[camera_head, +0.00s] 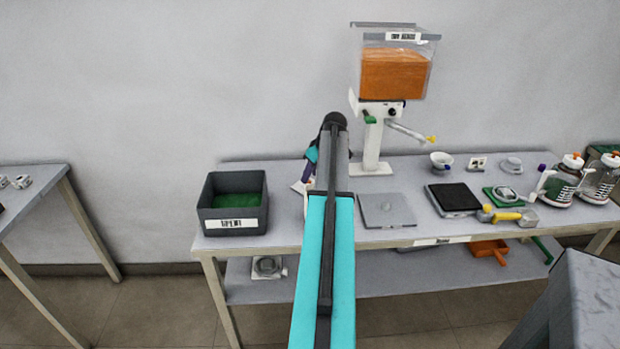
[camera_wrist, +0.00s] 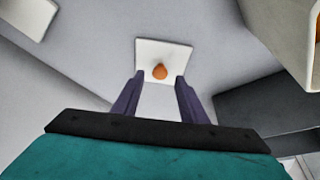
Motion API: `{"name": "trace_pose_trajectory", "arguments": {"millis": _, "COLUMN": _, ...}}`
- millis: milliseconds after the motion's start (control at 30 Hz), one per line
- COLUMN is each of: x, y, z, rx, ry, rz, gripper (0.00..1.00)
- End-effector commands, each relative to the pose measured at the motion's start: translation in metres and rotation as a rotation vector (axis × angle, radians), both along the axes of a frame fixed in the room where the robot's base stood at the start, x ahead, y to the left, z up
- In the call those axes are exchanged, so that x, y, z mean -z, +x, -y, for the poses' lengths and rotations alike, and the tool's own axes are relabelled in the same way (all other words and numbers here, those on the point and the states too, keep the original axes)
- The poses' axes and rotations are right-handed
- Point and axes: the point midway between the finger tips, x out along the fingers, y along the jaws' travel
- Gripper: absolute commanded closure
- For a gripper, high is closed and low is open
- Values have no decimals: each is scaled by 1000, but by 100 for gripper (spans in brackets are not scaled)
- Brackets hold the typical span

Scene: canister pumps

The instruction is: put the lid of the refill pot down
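A small white square lid with an orange knob (camera_wrist: 147,47) is in the wrist view, just beyond my fingertips. In the head view, a white piece that looks like this lid (camera_head: 299,187) shows beside my arm on the bench, largely hidden. My gripper (camera_wrist: 160,78) has its two purple fingers apart, one to each side of the knob, with a gap between knob and fingers. In the head view my gripper (camera_head: 308,171) is mostly hidden behind my arm. A pale container with orange inside (camera_wrist: 300,30), possibly the refill pot, is cut off at the wrist view's upper right.
A dark bin with green inside (camera_head: 234,224) stands left on the bench. The dispenser with an orange-filled hopper (camera_head: 394,75) stands behind. A black pad (camera_head: 453,197) and two bottles are farther right.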

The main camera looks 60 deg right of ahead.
Motion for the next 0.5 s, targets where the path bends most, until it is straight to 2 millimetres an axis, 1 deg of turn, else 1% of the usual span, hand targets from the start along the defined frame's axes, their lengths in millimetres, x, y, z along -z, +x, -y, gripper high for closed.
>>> {"name": "trace_pose_trajectory", "arguments": {"millis": 33, "x": -7, "y": -3, "z": 0, "rx": 1, "ry": -3, "rz": 2, "gripper": 61}}
{"name": "trace_pose_trajectory", "arguments": {"millis": 200, "x": -30, "y": -12, "z": -2, "rx": 1, "ry": -3, "rz": 2, "gripper": 61}}
{"name": "trace_pose_trajectory", "arguments": {"millis": 500, "x": -68, "y": -27, "z": -4, "rx": 1, "ry": -2, "rz": 2, "gripper": 61}}
